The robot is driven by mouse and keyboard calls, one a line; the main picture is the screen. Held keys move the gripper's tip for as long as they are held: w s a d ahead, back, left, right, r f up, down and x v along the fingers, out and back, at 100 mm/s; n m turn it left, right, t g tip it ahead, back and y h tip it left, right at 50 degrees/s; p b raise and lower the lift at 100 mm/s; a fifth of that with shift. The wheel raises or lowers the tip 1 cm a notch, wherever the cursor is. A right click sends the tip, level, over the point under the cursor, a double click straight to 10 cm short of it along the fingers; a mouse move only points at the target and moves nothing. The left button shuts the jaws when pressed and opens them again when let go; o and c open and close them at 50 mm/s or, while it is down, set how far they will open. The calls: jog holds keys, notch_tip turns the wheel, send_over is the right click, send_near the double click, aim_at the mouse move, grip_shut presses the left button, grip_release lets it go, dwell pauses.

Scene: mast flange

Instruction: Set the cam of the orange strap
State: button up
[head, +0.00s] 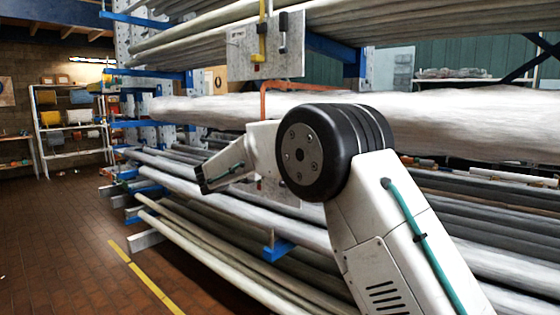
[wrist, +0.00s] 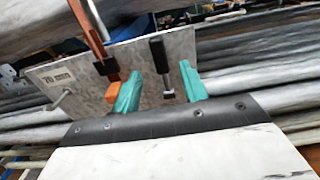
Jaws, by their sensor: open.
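The orange strap (head: 290,85) runs over the wrapped pale bundle in the head view, and its lower part is hidden by my arm. In the wrist view the orange strap (wrist: 88,22) comes down at the left across a grey plate (wrist: 75,75) marked with what looks like "70 mm". An orange end piece (wrist: 112,96) shows beside the left finger. A black-handled lever (wrist: 159,55), likely the cam lever, hangs on the plate. My gripper (wrist: 160,92) is open, its teal fingers to either side of the lever's lower end in the picture. Contact cannot be told.
A higher plate (head: 290,62) carries a yellow strap (head: 262,35) and another black-handled lever (head: 283,30). Long pipes and wrapped bundles fill the blue-armed rack. A short peg (wrist: 62,97) sticks out at the plate's left. The brick floor (head: 70,235) at left is clear.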

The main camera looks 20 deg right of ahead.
jog(key=x, duration=0.7)
jog(key=shift+w+d, duration=0.2)
jog(key=shift+w, duration=0.05)
grip_shut()
jog(key=shift+a, duration=0.1)
